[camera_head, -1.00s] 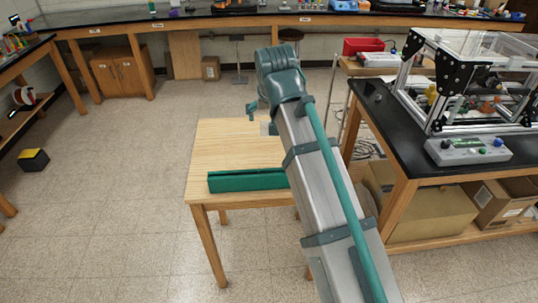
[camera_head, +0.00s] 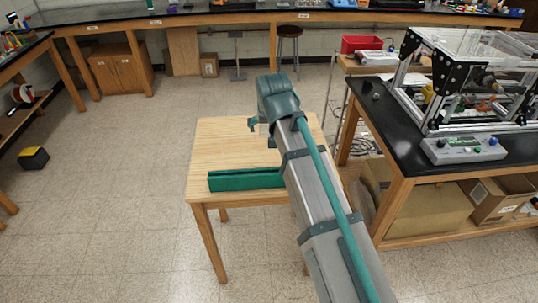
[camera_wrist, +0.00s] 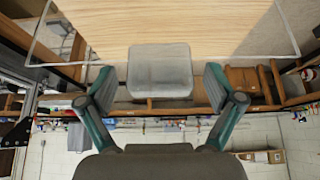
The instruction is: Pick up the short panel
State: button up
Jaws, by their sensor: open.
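A thin, pale outline (camera_wrist: 36,48) crosses the wrist view in front of the wooden table and looks like the edge of a clear sheet. I cannot tell whether it is the short panel. A green bar-like piece (camera_head: 240,180) lies along the near edge of the table, its right end next to my arm. My gripper (camera_wrist: 158,72) shows two spread fingers with a grey block between them that I cannot identify. In the head view my gripper (camera_head: 262,130) is over the table, mostly hidden by my wrist. No held object is visible.
The wooden table (camera_head: 222,146) has bare top left of my arm. A black-topped bench (camera_head: 400,150) at the right carries an extrusion frame (camera_head: 480,75) and a control box (camera_head: 463,150). A stool (camera_head: 289,32) stands behind.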

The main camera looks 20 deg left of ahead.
jog(key=c, duration=1.7)
grip_shut()
jog(key=shift+r, duration=0.1)
